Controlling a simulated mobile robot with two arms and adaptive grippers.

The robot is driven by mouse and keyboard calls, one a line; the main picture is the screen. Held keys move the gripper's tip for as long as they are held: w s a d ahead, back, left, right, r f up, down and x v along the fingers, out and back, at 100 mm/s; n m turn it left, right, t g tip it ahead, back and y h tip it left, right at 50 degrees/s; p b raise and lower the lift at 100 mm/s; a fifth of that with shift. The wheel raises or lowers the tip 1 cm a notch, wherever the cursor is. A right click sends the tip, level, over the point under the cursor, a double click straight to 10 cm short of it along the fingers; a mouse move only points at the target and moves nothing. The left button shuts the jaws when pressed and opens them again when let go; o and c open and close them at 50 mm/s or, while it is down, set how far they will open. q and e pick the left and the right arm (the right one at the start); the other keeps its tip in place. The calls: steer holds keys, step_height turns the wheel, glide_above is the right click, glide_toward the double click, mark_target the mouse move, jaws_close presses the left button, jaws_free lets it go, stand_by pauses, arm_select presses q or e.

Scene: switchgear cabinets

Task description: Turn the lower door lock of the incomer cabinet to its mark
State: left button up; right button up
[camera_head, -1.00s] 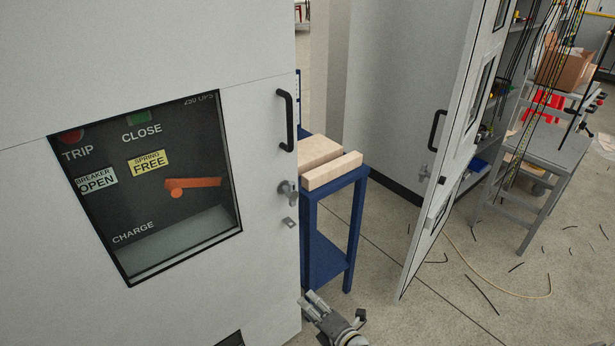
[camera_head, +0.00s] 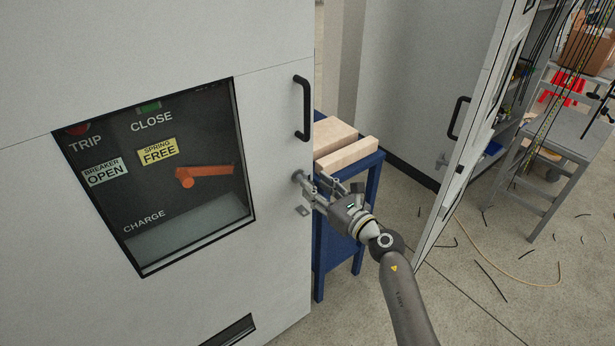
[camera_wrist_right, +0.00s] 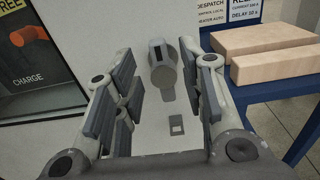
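The incomer cabinet door (camera_head: 275,240) is light grey and shut, with a window showing a breaker panel. Its lower door lock (camera_wrist_right: 162,72), a grey metal knob with a wing, sits near the door's right edge below the black handle (camera_head: 302,108). My right gripper (camera_head: 310,189) is at the lock. In the right wrist view my right gripper (camera_wrist_right: 158,95) is open, one finger on each side of the lock, with gaps visible between fingers and knob. In the head view the fingers partly hide the lock. My left gripper is not in view.
A blue stand (camera_head: 372,190) with pale wooden blocks (camera_head: 346,154) stands just right of the cabinet. An open cabinet door (camera_head: 470,140) stands further right. A small square keyhole plate (camera_wrist_right: 176,125) lies below the lock. Cable scraps litter the floor.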

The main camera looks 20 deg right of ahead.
mark_target(309, 180)
steer(key=shift+x, duration=2.5)
jaws_close()
